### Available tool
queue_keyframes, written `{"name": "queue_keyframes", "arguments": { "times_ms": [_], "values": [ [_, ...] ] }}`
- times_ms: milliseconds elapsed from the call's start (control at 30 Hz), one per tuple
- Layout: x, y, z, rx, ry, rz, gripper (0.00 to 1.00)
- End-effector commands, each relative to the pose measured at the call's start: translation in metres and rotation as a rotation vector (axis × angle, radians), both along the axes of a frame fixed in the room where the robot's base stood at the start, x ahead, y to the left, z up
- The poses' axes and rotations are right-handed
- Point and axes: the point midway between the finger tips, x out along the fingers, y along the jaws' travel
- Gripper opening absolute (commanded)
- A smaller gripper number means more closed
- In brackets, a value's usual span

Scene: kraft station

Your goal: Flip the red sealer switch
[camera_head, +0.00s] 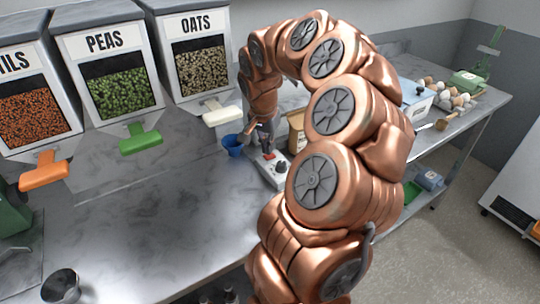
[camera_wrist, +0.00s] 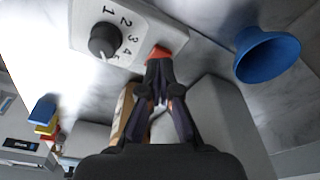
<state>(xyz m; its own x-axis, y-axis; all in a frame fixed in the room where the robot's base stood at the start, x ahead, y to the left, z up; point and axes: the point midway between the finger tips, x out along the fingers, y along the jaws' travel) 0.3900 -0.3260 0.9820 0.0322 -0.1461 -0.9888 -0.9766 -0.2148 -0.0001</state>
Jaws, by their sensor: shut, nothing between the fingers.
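The red sealer switch (camera_wrist: 160,53) is on the pale control panel of the sealer (camera_wrist: 150,22), beside a dark dial (camera_wrist: 103,40) with numbers around it. My gripper (camera_wrist: 158,66) is shut and empty, its fingertips right at the red switch in the wrist view. They seem to touch it or nearly so. The tips cover part of the switch, and I cannot tell which way it is tilted. In the head view the sealer (camera_head: 267,172) lies on the metal counter, and my gripper (camera_head: 264,150) points down at its red switch.
A blue cup (camera_head: 233,145) stands close to the left of the sealer; it also shows in the wrist view (camera_wrist: 265,55). A brown paper bag (camera_head: 297,130) stands behind. Dispensers of peas (camera_head: 122,92) and oats (camera_head: 203,68) line the wall. The front left counter is mostly clear.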

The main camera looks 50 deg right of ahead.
Motion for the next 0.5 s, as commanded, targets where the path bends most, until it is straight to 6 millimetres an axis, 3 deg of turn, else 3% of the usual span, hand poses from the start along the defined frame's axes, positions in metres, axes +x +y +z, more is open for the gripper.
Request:
{"name": "queue_keyframes", "arguments": {
  "times_ms": [500],
  "values": [
    [-0.0001,-0.0001,-0.0070,0.000,0.000,0.000,0.00]
  ]
}}
